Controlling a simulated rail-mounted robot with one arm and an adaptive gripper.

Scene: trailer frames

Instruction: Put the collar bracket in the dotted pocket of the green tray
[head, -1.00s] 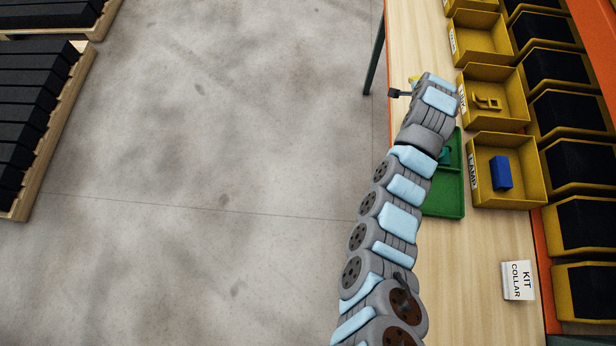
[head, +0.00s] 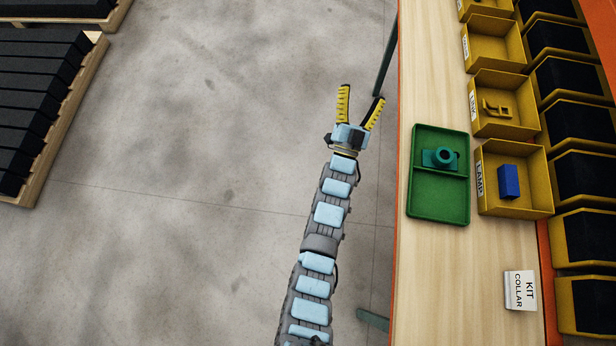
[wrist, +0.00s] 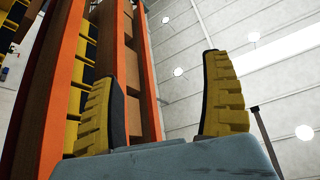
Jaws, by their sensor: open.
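The collar bracket (head: 444,156), a teal block with a round ring, sits in the upper pocket of the green tray (head: 440,212) on the bench. The tray's lower pocket is empty; I cannot make out dots in either pocket. My gripper (head: 362,92) is open and empty, left of the bench edge and clear of the tray. In the wrist view my gripper (wrist: 170,95) shows two yellow ridged fingers spread apart with nothing between them.
Yellow bins line the bench's right side; one holds a blue block (head: 508,181), another a yellow bracket (head: 497,109). A white card (head: 520,290) reading KIT COLLAR stands on the bench (head: 470,270). An orange rack (wrist: 65,80) fills the wrist view's left. Open floor lies left of my arm.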

